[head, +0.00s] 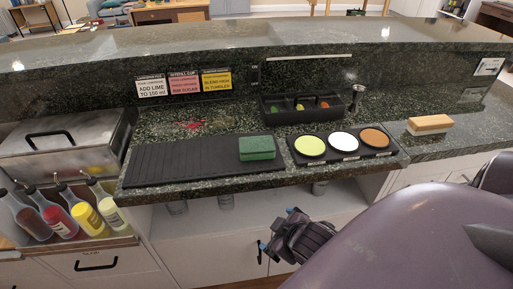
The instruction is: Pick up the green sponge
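The green sponge (257,148) is a dark green block. It lies on the right end of the black ribbed mat (175,163) on the bar counter. My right gripper (274,229), dark with blue tips, is in front of the counter and lower in the picture than the sponge, well apart from it. Its two tips look spread, with nothing seen between them. My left gripper is not in view.
A black tray with yellow, white and orange discs (343,145) sits right of the sponge. Behind are a black garnish box (302,106) and a metal jigger (357,97). A wood-topped block (430,124) is further right. Bottles (87,219) stand at left.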

